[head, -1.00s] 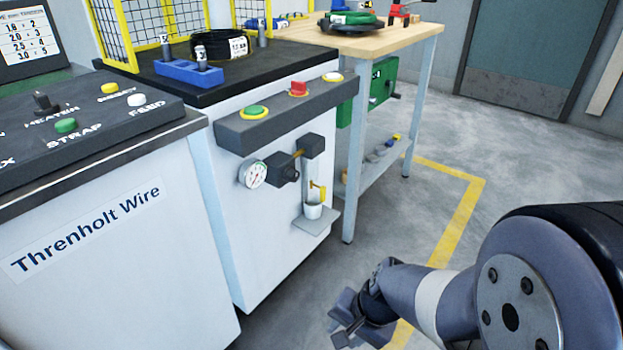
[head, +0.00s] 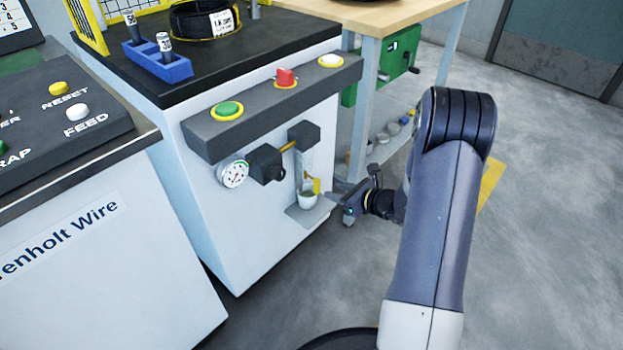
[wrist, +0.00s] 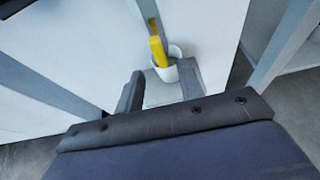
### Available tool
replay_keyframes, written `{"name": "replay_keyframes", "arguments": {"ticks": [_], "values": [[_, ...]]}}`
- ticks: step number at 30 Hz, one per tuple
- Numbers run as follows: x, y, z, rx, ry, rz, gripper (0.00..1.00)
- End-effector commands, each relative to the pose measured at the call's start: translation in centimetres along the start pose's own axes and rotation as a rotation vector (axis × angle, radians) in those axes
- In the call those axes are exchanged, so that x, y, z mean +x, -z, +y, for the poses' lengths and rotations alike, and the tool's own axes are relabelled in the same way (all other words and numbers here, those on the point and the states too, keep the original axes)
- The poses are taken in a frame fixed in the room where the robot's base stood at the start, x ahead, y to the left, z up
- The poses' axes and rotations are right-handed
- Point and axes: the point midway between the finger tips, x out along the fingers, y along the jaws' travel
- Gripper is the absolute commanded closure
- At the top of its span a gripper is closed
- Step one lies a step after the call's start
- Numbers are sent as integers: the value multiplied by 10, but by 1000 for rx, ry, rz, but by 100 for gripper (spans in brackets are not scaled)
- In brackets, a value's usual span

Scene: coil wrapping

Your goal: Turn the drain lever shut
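The yellow drain lever (head: 317,186) sits low on the air unit on the white cabinet's side, just above a small white cup (head: 307,200). In the wrist view the lever (wrist: 157,50) hangs down over the cup (wrist: 174,66), ahead of my fingertips. My gripper (head: 343,201) is just right of the lever and cup in the head view. The wrist view shows its two fingers (wrist: 160,84) apart with nothing between them. I cannot tell whether a finger touches the cup. The lever's pivot is not clear.
A pressure gauge (head: 233,174) and dark valve blocks (head: 267,163) are left of the lever. A button bar (head: 270,105) with green, red and white buttons juts out above. A workbench leg (head: 362,120) stands behind my gripper. Open floor (head: 540,270) lies to the right.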

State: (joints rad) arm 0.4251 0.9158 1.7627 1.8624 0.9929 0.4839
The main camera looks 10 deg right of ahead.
Motion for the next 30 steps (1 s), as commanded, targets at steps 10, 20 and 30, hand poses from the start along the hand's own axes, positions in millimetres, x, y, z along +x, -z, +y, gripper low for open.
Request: {"name": "replay_keyframes", "arguments": {"ticks": [10,20,30], "values": [[61,3,2,-5,-4,0,64],[101,1,2,-4,-2,1,64],[104,0,2,-3,-2,2,64]]}}
